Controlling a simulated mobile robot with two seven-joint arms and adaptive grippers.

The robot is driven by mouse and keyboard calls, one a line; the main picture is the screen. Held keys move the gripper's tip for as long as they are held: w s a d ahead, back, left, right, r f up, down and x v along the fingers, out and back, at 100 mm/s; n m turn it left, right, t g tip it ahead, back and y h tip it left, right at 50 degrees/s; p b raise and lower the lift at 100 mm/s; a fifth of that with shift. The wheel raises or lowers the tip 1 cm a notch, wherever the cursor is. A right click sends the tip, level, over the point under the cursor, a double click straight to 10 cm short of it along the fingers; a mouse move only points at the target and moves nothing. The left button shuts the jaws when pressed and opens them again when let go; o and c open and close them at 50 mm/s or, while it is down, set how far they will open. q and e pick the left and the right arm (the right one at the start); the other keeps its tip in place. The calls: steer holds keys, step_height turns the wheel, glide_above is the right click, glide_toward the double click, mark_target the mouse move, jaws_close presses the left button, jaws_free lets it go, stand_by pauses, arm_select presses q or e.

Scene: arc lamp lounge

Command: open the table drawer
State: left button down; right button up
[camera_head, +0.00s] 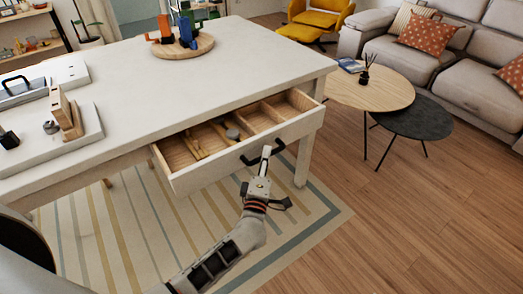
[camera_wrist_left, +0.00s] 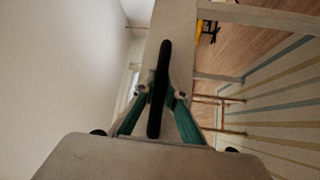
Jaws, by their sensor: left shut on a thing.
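The table drawer (camera_head: 192,182) is pulled part way out of the white table (camera_head: 110,62). Its wooden compartments show, with a small round grey item and a yellowish stick-like item inside. The black bar handle (camera_head: 249,159) is on the drawer's front. My left gripper (camera_head: 266,158) is at the handle, its fingertips closed on it. In the left wrist view the handle (camera_wrist_left: 160,75) runs upright between the two fingers of my left gripper (camera_wrist_left: 160,92). My right gripper does not show in either view.
A round wooden board (camera_head: 180,48) with blue and orange items stands on the table's far side. Trays with several things lie at the table's left. A round coffee table (camera_head: 385,90) and a grey sofa (camera_head: 465,75) stand at the right. The wooden floor before the drawer's right side is clear.

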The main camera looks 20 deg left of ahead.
arm_select(q)
steer(key=s+d, duration=0.5)
steer(key=d, duration=0.2)
steer(key=shift+s+p, duration=0.25)
steer(key=shift+p, duration=0.2)
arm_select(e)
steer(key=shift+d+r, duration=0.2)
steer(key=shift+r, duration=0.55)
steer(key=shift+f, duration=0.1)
arm_select(q)
steer(key=c, duration=2)
jaws_free()
steer(key=shift+c, duration=0.2)
